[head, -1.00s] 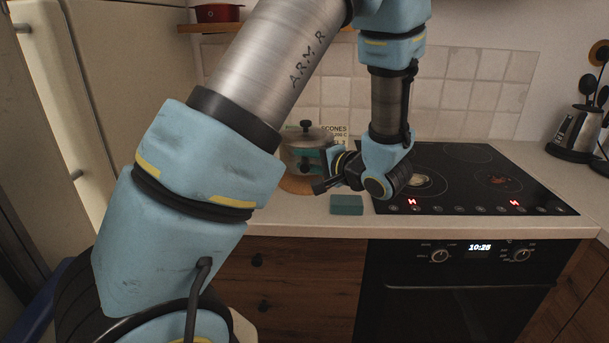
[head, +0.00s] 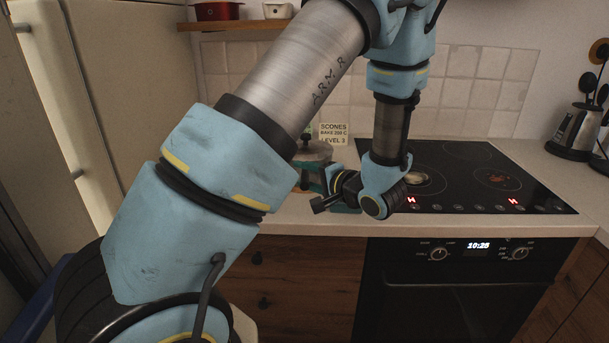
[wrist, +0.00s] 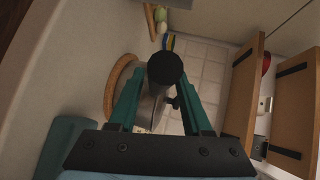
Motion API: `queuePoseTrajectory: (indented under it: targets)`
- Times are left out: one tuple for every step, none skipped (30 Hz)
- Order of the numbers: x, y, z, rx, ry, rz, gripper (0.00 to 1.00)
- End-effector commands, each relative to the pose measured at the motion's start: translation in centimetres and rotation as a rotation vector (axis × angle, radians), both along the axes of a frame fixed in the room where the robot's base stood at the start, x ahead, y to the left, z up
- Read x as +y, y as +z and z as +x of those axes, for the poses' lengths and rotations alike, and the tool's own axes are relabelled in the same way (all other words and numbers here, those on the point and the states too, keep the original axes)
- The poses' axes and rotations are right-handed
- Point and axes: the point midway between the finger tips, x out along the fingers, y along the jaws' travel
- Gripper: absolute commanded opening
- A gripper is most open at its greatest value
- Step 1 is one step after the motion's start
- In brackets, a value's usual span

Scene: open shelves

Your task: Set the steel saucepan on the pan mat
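The steel saucepan (head: 317,152), lidded with a dark knob, is upright over the tan round pan mat (head: 303,190) on the counter left of the hob. My arm hides its left part. My gripper (head: 311,174) is at the saucepan's front. In the wrist view my gripper's teal fingers (wrist: 163,82) sit on both sides of the dark round-ended handle and look shut on it. The pan's steel side (wrist: 147,112) shows behind, with the mat's curved rim (wrist: 117,86) beside its base. I cannot tell whether the pan touches the mat.
The black hob (head: 470,170) is to the right. A recipe card (head: 333,133) stands behind the pan. A wall shelf (head: 235,25) holds a red pot (head: 217,11).

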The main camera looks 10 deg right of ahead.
Motion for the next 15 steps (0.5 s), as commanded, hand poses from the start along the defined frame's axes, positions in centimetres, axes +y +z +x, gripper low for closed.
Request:
queuePoseTrajectory:
  targets:
    - [0.0, 0.0, 0.0, 0.0, 0.0, 0.0, 0.56]
    - [0.0, 0.0, 0.0, 0.0, 0.0, 0.0, 0.58]
    - [0.0, 0.0, 0.0, 0.0, 0.0, 0.0, 0.58]
    - [0.0, 0.0, 0.0, 0.0, 0.0, 0.0, 0.58]
    - [0.0, 0.0, 0.0, 0.0, 0.0, 0.0, 0.58]
    - [0.0, 0.0, 0.0, 0.0, 0.0, 0.0, 0.58]
    - [0.0, 0.0, 0.0, 0.0, 0.0, 0.0, 0.58]
    - [0.0, 0.0, 0.0, 0.0, 0.0, 0.0, 0.58]
    - [0.0, 0.1, 0.0, 0.0, 0.0, 0.0, 0.58]
    - [0.0, 0.1, 0.0, 0.0, 0.0, 0.0, 0.58]
    - [-0.1, 0.1, -0.2, 0.0, -0.001, 0.0, 0.58]
    - [-0.3, 0.2, -0.4, 0.001, -0.001, -0.001, 0.58]
    - [-0.5, 0.2, -0.7, 0.0, -0.001, -0.002, 0.58]
    - [-0.7, 0.3, -1.0, 0.0, -0.003, -0.002, 0.58]
    - [-1.1, 0.4, -1.5, 0.0, -0.005, -0.003, 0.58]
